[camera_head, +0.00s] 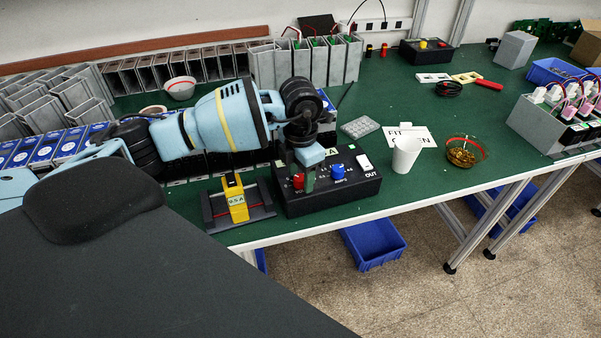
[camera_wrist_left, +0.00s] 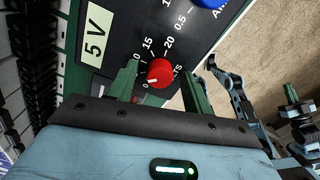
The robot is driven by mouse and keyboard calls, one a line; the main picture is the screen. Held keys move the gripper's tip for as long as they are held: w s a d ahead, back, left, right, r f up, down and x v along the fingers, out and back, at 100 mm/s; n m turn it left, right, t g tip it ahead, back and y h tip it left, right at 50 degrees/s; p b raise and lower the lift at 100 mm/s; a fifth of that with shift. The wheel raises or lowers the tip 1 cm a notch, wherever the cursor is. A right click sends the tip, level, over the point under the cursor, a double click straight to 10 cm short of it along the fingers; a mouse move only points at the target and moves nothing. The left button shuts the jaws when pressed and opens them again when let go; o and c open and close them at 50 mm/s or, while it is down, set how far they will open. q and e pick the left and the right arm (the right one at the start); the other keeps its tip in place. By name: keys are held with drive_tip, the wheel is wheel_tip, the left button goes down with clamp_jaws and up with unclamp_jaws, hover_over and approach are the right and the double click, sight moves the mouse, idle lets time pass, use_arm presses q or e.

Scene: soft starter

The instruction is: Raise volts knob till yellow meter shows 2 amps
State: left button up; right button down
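A black box (camera_head: 325,195) stands at the table's front edge with a red knob (camera_head: 298,182), a blue knob (camera_head: 338,171) and a white switch. The yellow meter (camera_head: 236,200) stands left of it; its small label looks like 0.5 A. In the left wrist view the red knob (camera_wrist_left: 160,72) has a white mark pointing to the lower left, near the 0 of a scale up to 20. A label there reads 5 V (camera_wrist_left: 96,35). My left gripper (camera_wrist_left: 159,76) is open, its green fingers on both sides of the red knob with small gaps.
A white cup (camera_head: 404,155) and a glass bowl (camera_head: 466,152) stand right of the box. Blue boxes and grey metal profiles crowd the left and back. Pale blue arm parts, seemingly mine, show at the right of the wrist view; their gripper is unclear.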

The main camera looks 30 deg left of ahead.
sight(301, 177)
use_arm(q)
drive_tip(key=shift+r, duration=3.9)
